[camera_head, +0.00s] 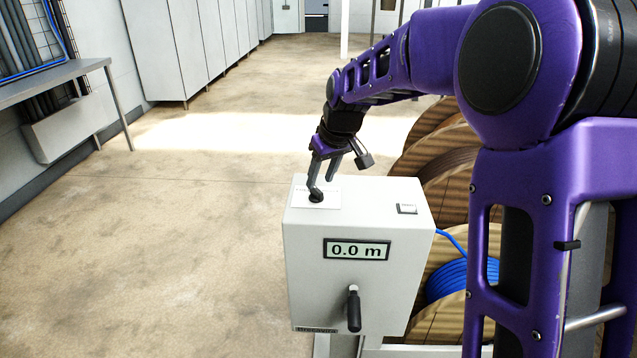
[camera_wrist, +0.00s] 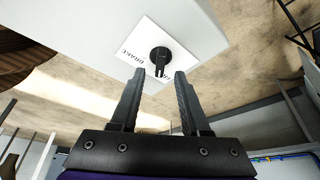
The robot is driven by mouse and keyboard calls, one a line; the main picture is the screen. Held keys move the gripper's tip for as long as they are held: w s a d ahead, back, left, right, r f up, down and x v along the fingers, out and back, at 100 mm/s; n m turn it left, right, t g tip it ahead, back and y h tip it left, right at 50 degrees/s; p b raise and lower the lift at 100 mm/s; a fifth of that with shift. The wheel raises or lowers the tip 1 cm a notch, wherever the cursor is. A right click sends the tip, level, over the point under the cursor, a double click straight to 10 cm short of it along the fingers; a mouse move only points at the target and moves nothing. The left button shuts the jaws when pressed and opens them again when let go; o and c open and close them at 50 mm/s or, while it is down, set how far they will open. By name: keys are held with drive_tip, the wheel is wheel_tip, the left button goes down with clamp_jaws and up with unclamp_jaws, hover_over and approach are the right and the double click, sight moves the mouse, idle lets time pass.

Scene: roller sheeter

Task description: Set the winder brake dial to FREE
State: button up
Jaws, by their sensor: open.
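The winder brake dial is a small black knob (camera_wrist: 161,56) on a white label plate (camera_wrist: 177,35), with part of the word BRAKE readable in the wrist view. In the head view the dial (camera_head: 316,197) sits on the top left of a pale grey control box (camera_head: 300,250). My gripper (camera_wrist: 160,72) is open, its two fingers on either side of the dial's near end in the wrist view. In the head view my gripper (camera_head: 318,188) is just above the dial. I cannot tell whether the fingers touch it. The FREE mark and the dial's setting are not readable.
The box front has a display (camera_head: 356,250) reading 0.0 m and a black crank handle (camera_head: 353,310). A small rocker switch (camera_head: 407,208) is on the top right. Wooden cable reels (camera_head: 440,150) and blue cable (camera_head: 462,278) stand behind to the right. The floor at left is clear.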

drive_tip(key=p+v, duration=0.1)
drive_tip(key=v, duration=1.2)
drive_tip(key=shift+r, duration=0.4)
drive_tip(key=shift+s, duration=0.1)
